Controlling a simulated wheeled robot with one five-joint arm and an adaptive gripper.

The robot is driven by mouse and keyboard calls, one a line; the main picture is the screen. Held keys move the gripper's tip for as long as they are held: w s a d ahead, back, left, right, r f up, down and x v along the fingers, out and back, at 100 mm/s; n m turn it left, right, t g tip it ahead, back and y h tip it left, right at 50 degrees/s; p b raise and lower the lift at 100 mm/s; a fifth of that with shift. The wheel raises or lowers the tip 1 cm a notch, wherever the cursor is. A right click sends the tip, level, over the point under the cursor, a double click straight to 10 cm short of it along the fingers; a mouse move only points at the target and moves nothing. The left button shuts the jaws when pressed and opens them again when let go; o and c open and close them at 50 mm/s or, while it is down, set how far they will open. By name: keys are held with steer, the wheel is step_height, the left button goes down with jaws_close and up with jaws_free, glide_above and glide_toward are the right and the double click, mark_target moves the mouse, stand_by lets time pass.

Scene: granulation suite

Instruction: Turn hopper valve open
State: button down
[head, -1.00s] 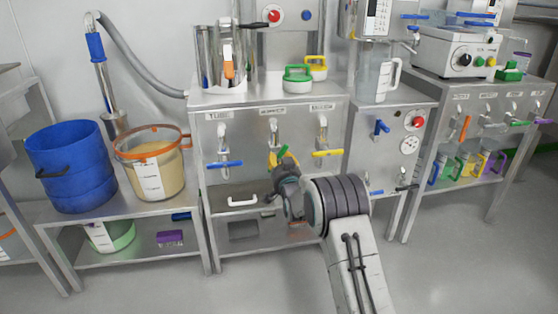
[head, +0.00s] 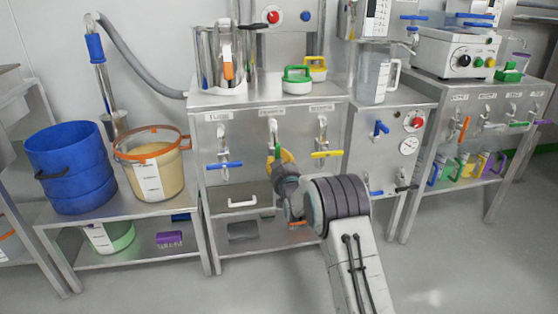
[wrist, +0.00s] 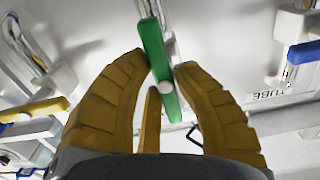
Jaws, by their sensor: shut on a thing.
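The middle valve on the steel cabinet front, with a metal tap body (head: 272,128) and a green lever (head: 277,149), sits under a label too small to read surely. In the wrist view the green lever (wrist: 155,55) runs between the yellow fingers of my gripper (wrist: 162,64), which is shut on it. The lever stands near upright in the head view. My gripper (head: 280,156) is at the cabinet front; my wrist hides part of the fingers and the lever's lower end.
A valve with a blue lever (head: 224,164) is to the left and one with a yellow lever (head: 327,154) to the right. A white drawer handle (head: 242,202) is below. A blue tub (head: 68,165) and a beige-filled bucket (head: 152,165) stand on the left bench.

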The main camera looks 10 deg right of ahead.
stand_by(0.4)
steer(key=c, duration=0.9)
jaws_free()
steer(key=shift+s, duration=0.1)
steer(key=shift+s, duration=5.9)
